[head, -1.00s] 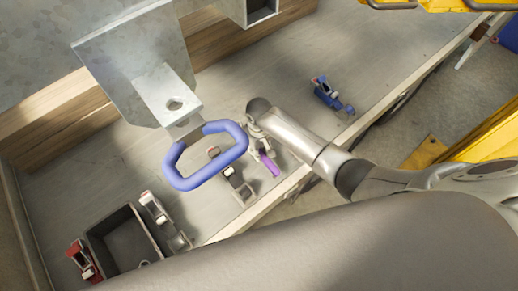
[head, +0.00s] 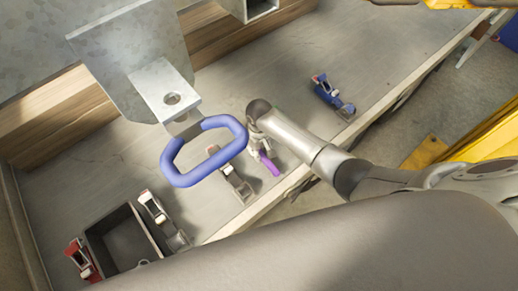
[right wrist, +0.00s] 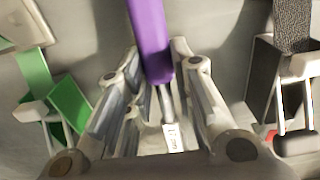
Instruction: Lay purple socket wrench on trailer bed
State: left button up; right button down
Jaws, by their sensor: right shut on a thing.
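The purple socket wrench (head: 268,163) shows by its purple handle near the front edge of the grey trailer bed (head: 290,100). In the right wrist view the handle (right wrist: 149,40) runs up from between the fingers, with a metal shaft and a small white label below it. My right gripper (head: 256,147) is shut on the wrench, low over the bed; I cannot tell whether the wrench touches the bed. The wrist view shows its fingers (right wrist: 165,95) on both sides of the shaft. My left gripper is not in view.
A blue ring handle on a metal bracket (head: 205,152) hangs left of my gripper. A dark open box (head: 122,240) sits at lower left. Bed is clear toward the upper right.

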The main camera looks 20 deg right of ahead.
jog(key=shift+f+b, duration=0.3)
jog(key=shift+f, duration=0.3)
jog(key=shift+c, duration=2.2)
grip_release()
jog(key=shift+o, duration=0.3)
jog(key=o, duration=0.4)
notch_tip(320, 180, up, 12)
